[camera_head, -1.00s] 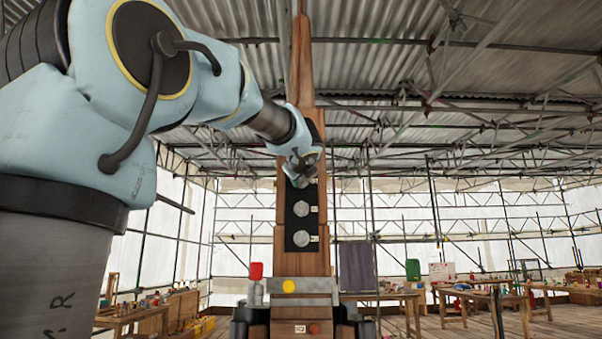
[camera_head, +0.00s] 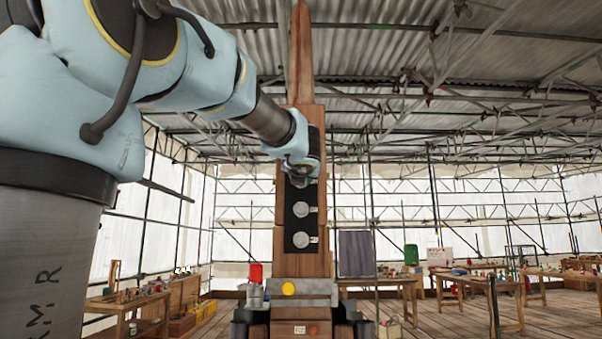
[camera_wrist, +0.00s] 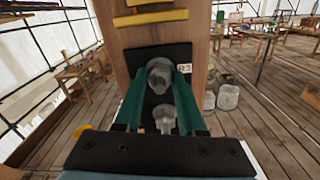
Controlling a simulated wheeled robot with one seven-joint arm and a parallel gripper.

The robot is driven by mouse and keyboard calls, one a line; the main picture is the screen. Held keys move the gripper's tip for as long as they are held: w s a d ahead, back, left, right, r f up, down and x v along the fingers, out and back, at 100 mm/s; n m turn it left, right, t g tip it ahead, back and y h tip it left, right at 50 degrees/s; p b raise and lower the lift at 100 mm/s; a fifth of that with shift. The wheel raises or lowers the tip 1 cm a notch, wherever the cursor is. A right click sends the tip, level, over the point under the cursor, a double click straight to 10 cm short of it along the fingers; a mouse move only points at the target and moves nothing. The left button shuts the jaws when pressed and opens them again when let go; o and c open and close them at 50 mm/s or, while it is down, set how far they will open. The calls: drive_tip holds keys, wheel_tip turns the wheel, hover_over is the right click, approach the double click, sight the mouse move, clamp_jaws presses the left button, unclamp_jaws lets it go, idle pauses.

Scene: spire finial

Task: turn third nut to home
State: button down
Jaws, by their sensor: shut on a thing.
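A black plate (camera_head: 288,226) is fixed on the wooden spire post. Two round grey nuts show on it in the head view, a middle one (camera_head: 301,209) and a lower one (camera_head: 301,240), each with a small white label beside it. My gripper (camera_wrist: 159,72) is at the plate's top end, above these two. In the wrist view its green fingers stand on either side of a grey nut (camera_wrist: 160,78) and are shut on it. A label (camera_wrist: 184,68) beside this nut seems to end in 3. Another grey nut (camera_wrist: 165,117) shows between the fingers, nearer the palm. In the head view the held nut is hidden behind my gripper (camera_head: 301,178).
Workbenches (camera_head: 375,283) stand farther back on both sides. Scaffolding surrounds the space. The air right of the post is clear.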

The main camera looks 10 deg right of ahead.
drive_tip(key=shift+f+m+p, duration=0.15)
drive_tip(key=shift+m+p, duration=0.3)
drive_tip(key=shift+m, duration=0.65)
drive_tip(key=c, duration=0.5)
unclamp_jaws()
drive_tip(key=shift+s, duration=0.1)
drive_tip(key=s+a+b, duration=0.2)
drive_tip(key=s+b, duration=0.3)
drive_tip(key=s, duration=0.5)
drive_tip(key=shift+s, duration=0.2)
